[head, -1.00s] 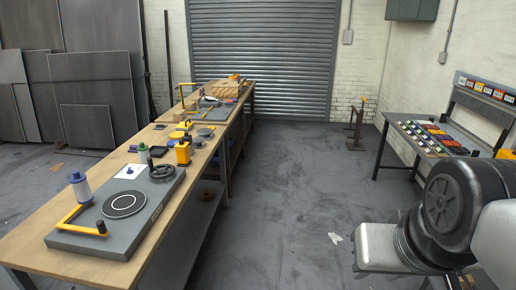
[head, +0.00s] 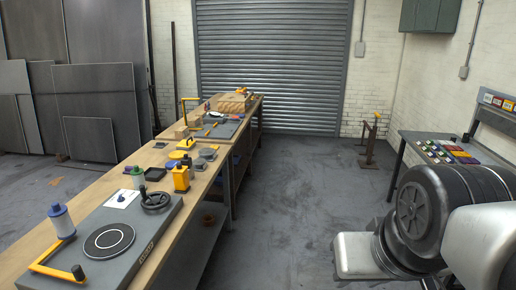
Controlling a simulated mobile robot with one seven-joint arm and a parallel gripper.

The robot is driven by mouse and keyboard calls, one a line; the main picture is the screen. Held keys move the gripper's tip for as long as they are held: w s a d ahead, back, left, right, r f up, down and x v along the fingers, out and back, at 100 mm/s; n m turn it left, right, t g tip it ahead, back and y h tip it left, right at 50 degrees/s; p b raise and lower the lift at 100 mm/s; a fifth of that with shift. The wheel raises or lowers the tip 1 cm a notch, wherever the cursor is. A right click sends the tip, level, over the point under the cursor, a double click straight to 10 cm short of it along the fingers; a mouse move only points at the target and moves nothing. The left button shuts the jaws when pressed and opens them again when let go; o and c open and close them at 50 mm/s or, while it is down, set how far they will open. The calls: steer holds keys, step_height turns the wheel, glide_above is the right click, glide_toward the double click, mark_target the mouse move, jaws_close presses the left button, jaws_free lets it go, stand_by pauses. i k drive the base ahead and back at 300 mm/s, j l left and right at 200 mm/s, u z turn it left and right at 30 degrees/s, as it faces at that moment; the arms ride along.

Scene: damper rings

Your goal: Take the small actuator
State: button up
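Several small parts stand on the long wooden workbench (head: 62,207) at the left. One is a yellow upright block with a black top (head: 181,177), near the bench's right edge; it may be the small actuator, but I cannot tell for sure. Other yellow and grey round parts (head: 207,153) lie just behind it. My gripper is outside the picture; only my arm's links show at the lower right, well apart from the bench.
A second table (head: 440,150) with coloured items stands at the right. The floor (head: 285,210) between is clear.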

mark_target(180, 173)
steer(key=i+u, duration=0.1)
steer(key=i, duration=1.5)
steer(key=i+u, duration=0.2)
steer(key=i, duration=0.25)
steer(key=i+l+u, duration=0.2)
steer(key=i, duration=0.25)
steer(key=i+l+u, duration=0.15)
steer(key=i, duration=0.25)
steer(key=i+u, duration=0.15)
steer(key=u, duration=0.25)
steer(key=i+u, duration=0.15)
steer(key=u, duration=0.25)
steer(key=i+l+u, duration=0.15)
steer(key=u, duration=0.25)
steer(key=i+l+u, duration=0.1)
steer(key=u, duration=0.3)
steer(key=i+l+u, duration=0.25)
steer(key=u, duration=0.3)
